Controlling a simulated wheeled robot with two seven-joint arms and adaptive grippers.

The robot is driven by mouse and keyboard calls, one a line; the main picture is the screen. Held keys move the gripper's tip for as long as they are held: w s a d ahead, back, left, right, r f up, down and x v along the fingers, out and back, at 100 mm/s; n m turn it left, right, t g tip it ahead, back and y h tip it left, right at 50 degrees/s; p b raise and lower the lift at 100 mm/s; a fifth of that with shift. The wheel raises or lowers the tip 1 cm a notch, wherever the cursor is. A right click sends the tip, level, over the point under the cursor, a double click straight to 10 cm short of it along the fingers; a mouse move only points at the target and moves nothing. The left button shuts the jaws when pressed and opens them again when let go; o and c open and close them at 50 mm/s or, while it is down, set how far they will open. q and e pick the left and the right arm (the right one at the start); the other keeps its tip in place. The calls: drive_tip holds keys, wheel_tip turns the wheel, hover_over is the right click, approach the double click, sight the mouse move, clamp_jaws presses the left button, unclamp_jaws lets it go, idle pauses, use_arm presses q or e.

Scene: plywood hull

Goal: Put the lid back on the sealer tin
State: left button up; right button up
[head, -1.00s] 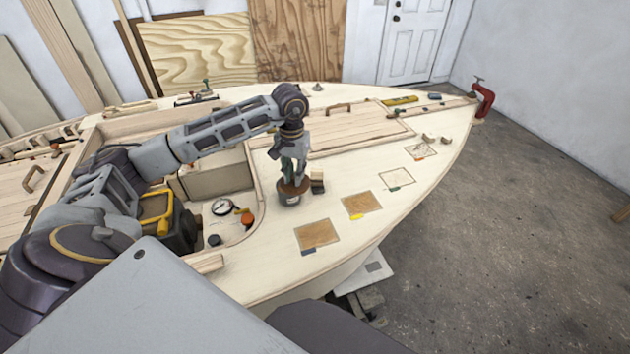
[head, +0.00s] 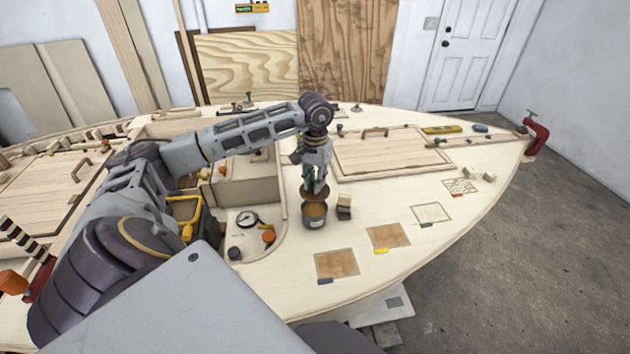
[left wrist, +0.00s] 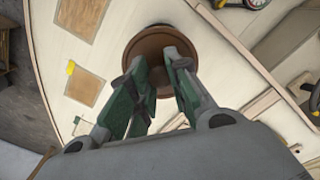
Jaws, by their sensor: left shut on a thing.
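The sealer tin (head: 314,219) stands upright on the pale deck, with its brown-orange open top showing in the head view. My left gripper (head: 315,185) points down and is shut on the round brown lid (head: 316,195). The lid is just above and behind the tin's mouth in the picture, seemingly apart from it. In the left wrist view the lid (left wrist: 143,49) shows at the fingertips of the gripper (left wrist: 160,70), and the tin is hidden beneath it. My right gripper is not in view.
A round gauge (head: 247,219) and an orange-capped item (head: 268,236) lie in the recess to the left. Flat brown patches (head: 337,264) lie on the deck in front; bare deck surrounds them.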

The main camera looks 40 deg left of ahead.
use_arm(q)
drive_tip(key=shift+f+b, duration=0.55)
drive_tip(key=shift+f, duration=0.55)
drive_tip(key=shift+f+b, duration=0.75)
drive_tip(key=shift+f, duration=0.55)
drive_tip(key=shift+f+b, duration=0.35)
drive_tip(key=shift+f, duration=0.3)
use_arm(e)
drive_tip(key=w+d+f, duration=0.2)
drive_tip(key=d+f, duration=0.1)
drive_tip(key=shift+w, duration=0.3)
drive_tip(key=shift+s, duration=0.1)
